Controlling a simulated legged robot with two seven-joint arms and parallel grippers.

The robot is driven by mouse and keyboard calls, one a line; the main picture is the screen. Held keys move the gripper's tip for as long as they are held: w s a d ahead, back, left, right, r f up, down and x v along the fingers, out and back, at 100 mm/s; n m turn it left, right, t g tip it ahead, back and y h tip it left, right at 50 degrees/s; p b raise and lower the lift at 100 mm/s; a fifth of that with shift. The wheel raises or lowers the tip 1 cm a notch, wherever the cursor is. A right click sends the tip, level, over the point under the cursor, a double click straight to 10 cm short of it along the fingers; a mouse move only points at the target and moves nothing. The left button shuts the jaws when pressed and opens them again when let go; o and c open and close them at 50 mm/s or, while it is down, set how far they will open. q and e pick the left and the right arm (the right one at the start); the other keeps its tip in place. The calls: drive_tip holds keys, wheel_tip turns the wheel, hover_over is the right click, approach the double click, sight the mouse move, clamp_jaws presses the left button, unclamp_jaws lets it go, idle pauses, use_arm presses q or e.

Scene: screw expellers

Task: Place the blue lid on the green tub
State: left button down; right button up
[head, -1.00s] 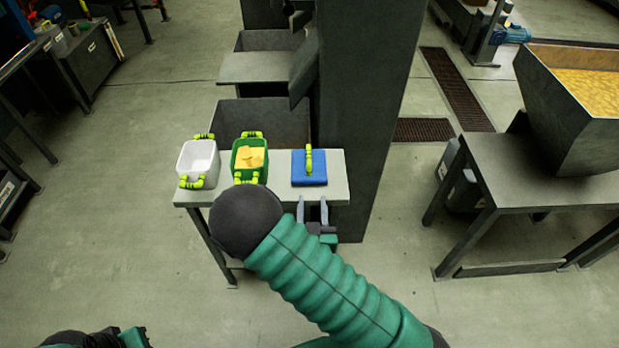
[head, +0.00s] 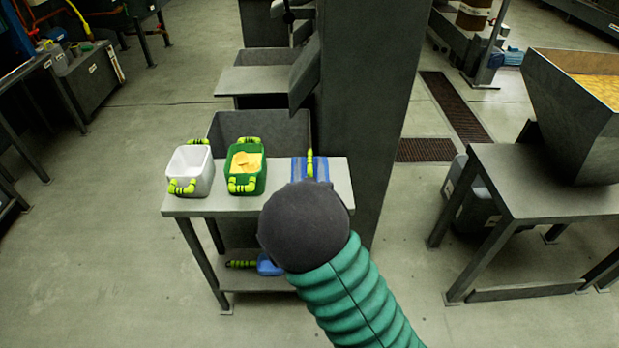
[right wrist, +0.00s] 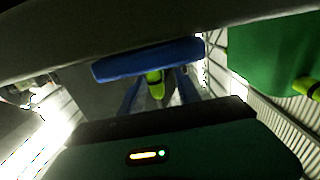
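The blue lid (head: 316,160) lies on the right part of the small grey table, with a yellow-green handle standing up from it. The green tub (head: 234,183) stands left of it, open on top, with yellow chips inside and yellow-green handles. My right gripper (head: 309,168) is over the lid, partly hidden behind my dark wrist. In the right wrist view the lid (right wrist: 150,60) and its handle show between two spread fingers (right wrist: 158,92), with gaps beside the handle. The green tub (right wrist: 265,50) is at the upper right there. My left gripper is out of view.
A white tub (head: 190,172) stands left of the green tub on the grey table (head: 205,208). A blue tool-like item (head: 268,264) lies on the lower shelf. A dark column (head: 365,110) rises close behind the table's right side. A hopper table (head: 525,190) stands at right.

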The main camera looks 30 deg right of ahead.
drive_tip(key=shift+w+d+f, duration=0.1)
drive_tip(key=shift+w+d, duration=0.2)
drive_tip(key=shift+w, duration=0.6)
drive_tip(key=shift+d, duration=0.4)
drive_tip(key=shift+f, duration=0.1)
drive_tip(key=c, duration=0.5)
drive_tip(key=shift+a, duration=0.2)
clamp_jaws()
drive_tip(key=shift+d, duration=0.15)
